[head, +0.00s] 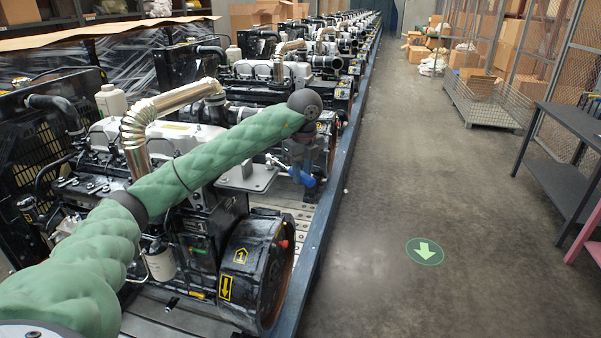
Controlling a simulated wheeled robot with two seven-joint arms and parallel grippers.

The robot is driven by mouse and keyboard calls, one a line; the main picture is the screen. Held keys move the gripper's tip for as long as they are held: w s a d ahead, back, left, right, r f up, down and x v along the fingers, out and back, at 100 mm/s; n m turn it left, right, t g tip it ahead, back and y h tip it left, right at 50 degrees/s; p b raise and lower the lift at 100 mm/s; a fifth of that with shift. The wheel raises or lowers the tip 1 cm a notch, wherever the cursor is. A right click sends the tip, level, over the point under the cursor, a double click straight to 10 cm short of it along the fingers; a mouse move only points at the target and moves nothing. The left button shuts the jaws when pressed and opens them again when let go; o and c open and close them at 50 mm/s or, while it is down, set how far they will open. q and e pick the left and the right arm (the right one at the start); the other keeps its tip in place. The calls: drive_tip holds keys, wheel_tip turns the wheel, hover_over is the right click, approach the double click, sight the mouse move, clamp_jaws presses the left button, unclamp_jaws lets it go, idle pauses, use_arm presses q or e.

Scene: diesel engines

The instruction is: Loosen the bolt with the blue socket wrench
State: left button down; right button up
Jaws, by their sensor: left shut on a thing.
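My left arm, in a green sleeve, reaches in the head view from the lower left over the nearest engine. Its gripper (308,167) points down and is shut on the blue socket wrench (302,177). The wrench's blue handle shows below the gripper, and a thin metallic part of it reaches left above a grey plate (246,181). I cannot make out the bolt, nor whether the wrench touches one. The nearest diesel engine (210,225) has a large round black housing at its front right. My right gripper is not in view.
A long row of engines stands behind on a line with a blue edge rail (314,254). A dark table (566,155) and a wire-sided cart (487,104) stand at the right.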

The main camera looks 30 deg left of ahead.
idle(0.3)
use_arm(q)
drive_tip(key=shift+r, duration=0.2)
drive_tip(key=shift+r, duration=0.65)
idle(0.4)
